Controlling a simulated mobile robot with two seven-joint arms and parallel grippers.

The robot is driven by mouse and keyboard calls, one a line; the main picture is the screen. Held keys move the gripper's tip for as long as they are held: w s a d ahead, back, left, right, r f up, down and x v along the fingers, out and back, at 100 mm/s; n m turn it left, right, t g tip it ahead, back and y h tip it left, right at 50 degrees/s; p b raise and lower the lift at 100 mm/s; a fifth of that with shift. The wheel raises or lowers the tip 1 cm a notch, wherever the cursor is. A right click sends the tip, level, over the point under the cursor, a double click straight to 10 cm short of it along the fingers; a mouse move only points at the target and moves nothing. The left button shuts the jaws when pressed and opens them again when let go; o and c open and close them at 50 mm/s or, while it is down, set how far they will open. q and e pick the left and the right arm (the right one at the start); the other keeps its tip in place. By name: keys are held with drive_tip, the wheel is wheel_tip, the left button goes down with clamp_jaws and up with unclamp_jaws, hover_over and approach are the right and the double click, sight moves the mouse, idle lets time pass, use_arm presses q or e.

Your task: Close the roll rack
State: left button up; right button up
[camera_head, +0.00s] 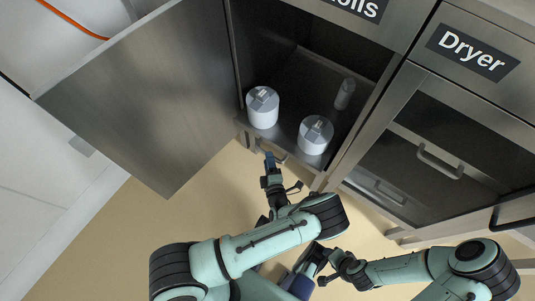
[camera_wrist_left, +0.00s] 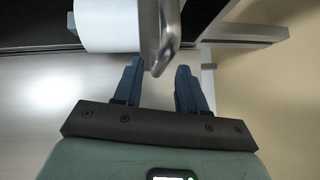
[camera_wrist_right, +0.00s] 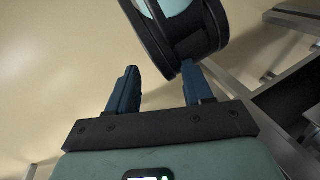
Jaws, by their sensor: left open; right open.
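The roll rack (camera_head: 292,150) is the cabinet under the label ending in "olls". Its large metal door panel (camera_head: 140,95) stands swung open to the left. White rolls stand inside near the front, one on the left (camera_head: 263,107) and one on the right (camera_head: 315,135). My left gripper (camera_head: 270,160) is open at the rack's lower front edge. In the left wrist view a curved metal handle (camera_wrist_left: 168,45) lies at the opening between the fingertips (camera_wrist_left: 160,72), not gripped. My right gripper (camera_head: 325,270) is open and empty, low in front; one of my arm links is before its fingers (camera_wrist_right: 160,75).
The dryer cabinet (camera_head: 430,150) with bar handles stands on the right. A white wall unit (camera_head: 50,180) and an orange cable (camera_head: 72,20) are on the left. Beige floor (camera_head: 120,240) is bare at lower left.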

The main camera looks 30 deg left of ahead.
use_arm(q)
drive_tip(key=shift+x, duration=1.8)
use_arm(e)
drive_tip(key=shift+w+d+f, duration=0.25)
drive_tip(key=shift+w+f, duration=0.1)
drive_tip(key=shift+w, duration=0.15)
